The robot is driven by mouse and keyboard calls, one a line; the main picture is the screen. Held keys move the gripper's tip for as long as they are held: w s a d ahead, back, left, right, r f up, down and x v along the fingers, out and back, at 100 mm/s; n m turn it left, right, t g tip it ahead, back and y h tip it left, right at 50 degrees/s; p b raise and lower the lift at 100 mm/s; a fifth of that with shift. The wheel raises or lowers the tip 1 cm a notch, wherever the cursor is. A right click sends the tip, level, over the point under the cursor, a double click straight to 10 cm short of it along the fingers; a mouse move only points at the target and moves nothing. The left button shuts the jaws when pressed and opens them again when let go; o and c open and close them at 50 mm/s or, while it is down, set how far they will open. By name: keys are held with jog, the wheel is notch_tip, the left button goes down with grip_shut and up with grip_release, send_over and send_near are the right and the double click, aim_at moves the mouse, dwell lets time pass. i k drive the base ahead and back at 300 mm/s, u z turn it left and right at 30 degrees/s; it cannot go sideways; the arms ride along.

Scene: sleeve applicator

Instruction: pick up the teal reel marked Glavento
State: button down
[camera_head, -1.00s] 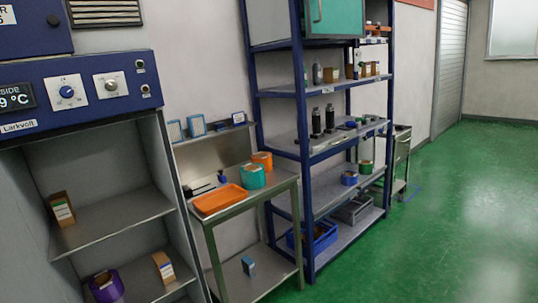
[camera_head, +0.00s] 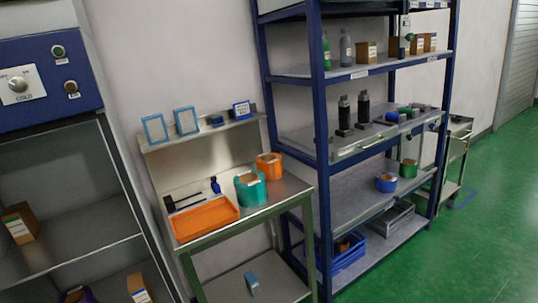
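A teal reel (camera_head: 250,189) stands on the steel side table (camera_head: 262,211), between an orange tray and an orange reel. A pale label shows on its upper front, but it is too small to read. The orange reel (camera_head: 269,166) is just behind it to the right. My gripper is not in view.
An orange tray (camera_head: 206,219) lies left of the teal reel. The rack (camera_head: 317,120) stands close on the table's right, and a cabinet (camera_head: 88,192) on its left. Green floor (camera_head: 462,250) is open at the right.

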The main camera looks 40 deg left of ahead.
aim_at(250, 186)
jog(key=i, duration=2.05)
jog(key=u, duration=1.65)
